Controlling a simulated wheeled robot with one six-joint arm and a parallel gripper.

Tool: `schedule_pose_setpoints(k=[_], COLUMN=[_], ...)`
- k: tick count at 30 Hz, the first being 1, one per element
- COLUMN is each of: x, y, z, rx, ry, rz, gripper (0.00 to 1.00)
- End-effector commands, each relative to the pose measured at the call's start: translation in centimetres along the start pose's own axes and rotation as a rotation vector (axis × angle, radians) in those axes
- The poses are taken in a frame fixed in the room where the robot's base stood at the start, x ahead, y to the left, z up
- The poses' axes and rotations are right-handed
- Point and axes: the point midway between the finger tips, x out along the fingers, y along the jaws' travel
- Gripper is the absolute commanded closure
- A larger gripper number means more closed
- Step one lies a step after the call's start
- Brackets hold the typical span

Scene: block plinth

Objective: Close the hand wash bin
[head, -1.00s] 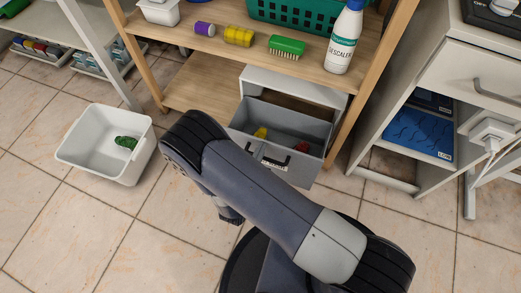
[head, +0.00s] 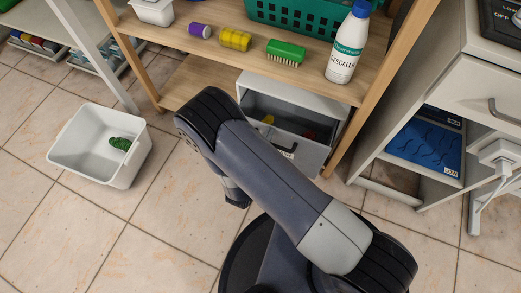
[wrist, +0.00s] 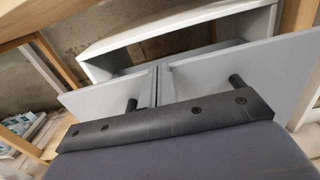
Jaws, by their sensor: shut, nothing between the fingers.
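The hand wash bin (head: 309,158) is a grey drawer in a pale housing (head: 305,100) on the low shelf. It stands partly out, with a yellow item (head: 267,119) and a red item (head: 309,134) showing inside. My arm covers its left front, and its label cannot be read. In the wrist view, the bin's front (wrist: 250,72) lies across the picture under the housing's rim. My gripper (wrist: 158,82) is shut and empty, its fingers against or just before the middle of that front; contact cannot be told. In the head view, my arm hides the fingertips.
On the shelf above are a descaler bottle (head: 347,48), a green brush (head: 285,52), a yellow roll (head: 235,39) and a purple roll (head: 200,30). A white tub (head: 75,150) stands on the floor at left. A cabinet (head: 415,120) stands at right. The tiled floor between is clear.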

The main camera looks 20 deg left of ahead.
Motion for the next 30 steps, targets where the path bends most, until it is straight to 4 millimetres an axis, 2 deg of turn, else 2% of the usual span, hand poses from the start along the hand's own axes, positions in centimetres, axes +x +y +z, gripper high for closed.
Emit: schedule_pose_setpoints(k=[6, 13, 21, 30], x=[4.8, 8.4, 10.1, 10.4], y=[-0.2, -0.1, 0.0, 0.1], z=[-0.2, -0.1, 0.0, 0.1], rx=[0.003, 0.003, 0.001, 0.006], ry=[-0.001, -0.001, 0.000, -0.002], rz=[-0.007, -0.004, -0.001, -0.003], gripper=[1.00, 1.00, 1.00, 1.00])
